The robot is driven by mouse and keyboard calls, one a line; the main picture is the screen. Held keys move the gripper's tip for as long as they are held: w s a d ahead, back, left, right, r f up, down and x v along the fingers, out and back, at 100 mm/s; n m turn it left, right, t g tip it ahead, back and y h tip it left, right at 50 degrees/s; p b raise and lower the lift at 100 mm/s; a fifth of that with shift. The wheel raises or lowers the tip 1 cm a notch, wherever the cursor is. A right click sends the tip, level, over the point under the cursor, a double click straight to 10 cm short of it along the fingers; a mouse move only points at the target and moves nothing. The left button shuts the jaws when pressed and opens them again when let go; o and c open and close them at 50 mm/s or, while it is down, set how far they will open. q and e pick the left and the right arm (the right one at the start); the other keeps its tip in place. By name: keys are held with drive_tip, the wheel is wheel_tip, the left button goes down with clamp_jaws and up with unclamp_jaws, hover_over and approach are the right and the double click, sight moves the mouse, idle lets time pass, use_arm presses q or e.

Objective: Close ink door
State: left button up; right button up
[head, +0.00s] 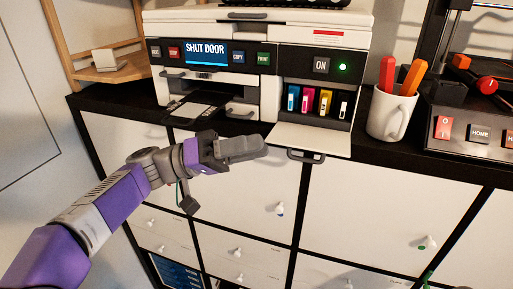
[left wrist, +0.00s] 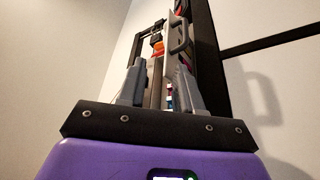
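The white printer (head: 215,28) stands on the black shelf top, and its screen reads "SHUT DOOR". Its ink door (head: 312,137) is folded down and open, with a grey handle (head: 305,156) at its front edge. Blue, magenta, yellow and black ink cartridges (head: 325,100) show behind it. My left gripper (head: 262,147) is just left of the door's front edge, in front of the printer. In the left wrist view its two grey fingers (left wrist: 157,82) are apart with nothing held between them; the door handle (left wrist: 181,38) shows beyond the fingertips. My right gripper is out of view.
A white mug (head: 388,115) with red and orange pens stands right of the open door. A black machine (head: 470,120) with red and dark buttons is farther right. The printer's paper tray (head: 200,110) sticks out behind my left gripper. White drawers (head: 350,205) lie below the shelf top.

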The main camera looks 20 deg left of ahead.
use_arm(q)
drive_tip(key=w+f+b+v, duration=0.1)
drive_tip(key=b+v, duration=0.1)
drive_tip(key=v, duration=0.5)
drive_tip(key=shift+a, duration=0.15)
idle(0.3)
drive_tip(key=shift+r, duration=0.1)
drive_tip(key=shift+b, duration=0.3)
idle(0.4)
